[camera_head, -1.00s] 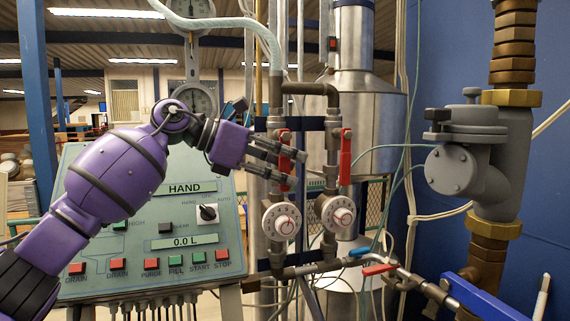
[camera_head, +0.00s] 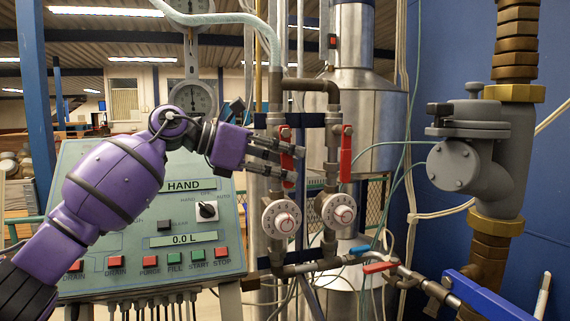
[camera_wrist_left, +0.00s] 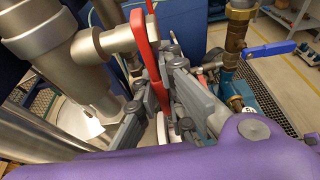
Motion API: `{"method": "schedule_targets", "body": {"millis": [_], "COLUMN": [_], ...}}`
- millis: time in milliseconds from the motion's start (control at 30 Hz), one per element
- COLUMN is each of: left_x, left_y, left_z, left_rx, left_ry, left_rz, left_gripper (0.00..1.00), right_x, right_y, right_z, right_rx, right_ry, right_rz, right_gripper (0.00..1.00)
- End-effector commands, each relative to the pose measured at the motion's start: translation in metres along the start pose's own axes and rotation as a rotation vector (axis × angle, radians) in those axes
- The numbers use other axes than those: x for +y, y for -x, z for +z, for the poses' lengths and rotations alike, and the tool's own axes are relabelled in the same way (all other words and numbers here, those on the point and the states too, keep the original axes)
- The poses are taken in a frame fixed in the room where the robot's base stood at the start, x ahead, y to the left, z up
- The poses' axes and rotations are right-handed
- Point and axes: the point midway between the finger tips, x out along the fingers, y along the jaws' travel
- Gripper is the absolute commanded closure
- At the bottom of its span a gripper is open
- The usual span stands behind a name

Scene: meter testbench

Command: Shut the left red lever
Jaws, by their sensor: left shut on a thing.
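The left red lever (camera_head: 286,138) hangs down along the left vertical pipe in the head view. My left gripper (camera_head: 295,166) comes in from the left and is shut on this lever, its fingers crossing the lever's middle and lower part. In the left wrist view the red lever (camera_wrist_left: 149,50) runs down between the grey fingers of the left gripper (camera_wrist_left: 160,98), which hide part of it. The right red lever (camera_head: 346,152) also hangs straight down, on the neighbouring pipe. My right gripper is not in view.
Two round white dials (camera_head: 281,219) sit below the levers. A control panel (camera_head: 150,215) stands behind my left arm. A blue handle and a small red handle (camera_head: 379,267) are on the lower pipe. A grey valve body (camera_head: 468,155) stands at right.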

Motion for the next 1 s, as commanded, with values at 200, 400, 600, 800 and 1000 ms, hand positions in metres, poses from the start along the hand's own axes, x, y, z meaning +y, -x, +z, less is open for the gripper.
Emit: {"method": "schedule_targets", "body": {"millis": [200,400,600,800,1000], "left_x": [0.001,0.002,0.001,0.001,0.001], "left_y": [-0.010,-0.017,-0.021,-0.023,-0.023], "left_z": [0.001,0.006,0.012,0.018,0.022], "left_rx": [-0.156,-0.307,-0.431,-0.511,-0.545], "left_ry": [0.000,0.001,-0.001,-0.003,-0.005], "left_rz": [0.000,0.001,0.002,0.004,0.005], "left_gripper": [1.00,1.00,1.00,1.00,1.00], "right_x": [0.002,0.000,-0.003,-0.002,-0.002], "right_y": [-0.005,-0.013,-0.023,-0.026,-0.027], "right_z": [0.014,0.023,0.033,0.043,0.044], "right_rx": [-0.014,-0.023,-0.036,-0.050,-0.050], "right_ry": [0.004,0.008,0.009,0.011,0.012], "right_rz": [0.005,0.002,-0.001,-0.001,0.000], "right_gripper": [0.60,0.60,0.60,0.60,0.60]}}
